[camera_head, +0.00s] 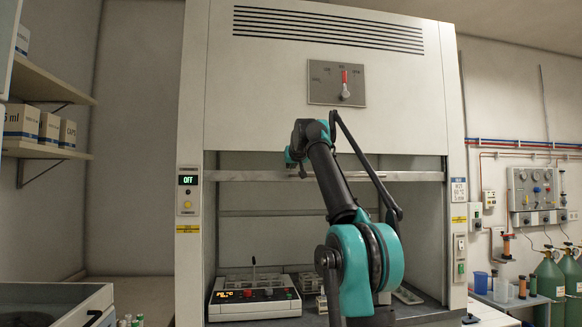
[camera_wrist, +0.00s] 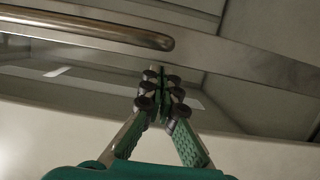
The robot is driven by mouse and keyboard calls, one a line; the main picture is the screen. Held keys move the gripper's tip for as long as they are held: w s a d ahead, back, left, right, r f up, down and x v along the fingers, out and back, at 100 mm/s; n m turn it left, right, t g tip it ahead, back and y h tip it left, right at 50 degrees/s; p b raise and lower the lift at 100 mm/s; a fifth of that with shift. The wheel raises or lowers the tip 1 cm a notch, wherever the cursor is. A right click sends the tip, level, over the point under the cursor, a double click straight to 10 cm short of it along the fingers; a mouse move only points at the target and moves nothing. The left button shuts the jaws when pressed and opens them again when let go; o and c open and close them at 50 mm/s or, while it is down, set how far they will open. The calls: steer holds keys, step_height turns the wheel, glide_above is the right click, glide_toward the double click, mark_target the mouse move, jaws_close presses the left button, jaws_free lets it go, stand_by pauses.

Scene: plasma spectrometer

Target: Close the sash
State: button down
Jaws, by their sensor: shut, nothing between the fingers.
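In the head view, the fume hood's sash (camera_head: 240,175) is raised, with its metal bottom rail across the upper part of the opening. The space below it is open. My arm reaches up in front of the hood, and its end is near the rail, left of the middle. My gripper (camera_wrist: 161,72) is shut and empty in the wrist view. Its fingertips overlap the view of the metal rail (camera_wrist: 240,65); whether they touch it I cannot tell. A rounded bar handle (camera_wrist: 90,28) lies at the upper left, apart from the fingers. The fingers are not clear in the head view.
A device with an orange display (camera_head: 253,299) and racks (camera_head: 240,281) stand inside the hood. A control panel with a red-marked lever (camera_head: 345,88) is above the opening. A shelf with boxes (camera_head: 48,128) is at left, green gas cylinders (camera_head: 550,277) at right.

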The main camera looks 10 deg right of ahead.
step_height(320, 180, down, 59)
steer(key=shift+r, duration=0.3)
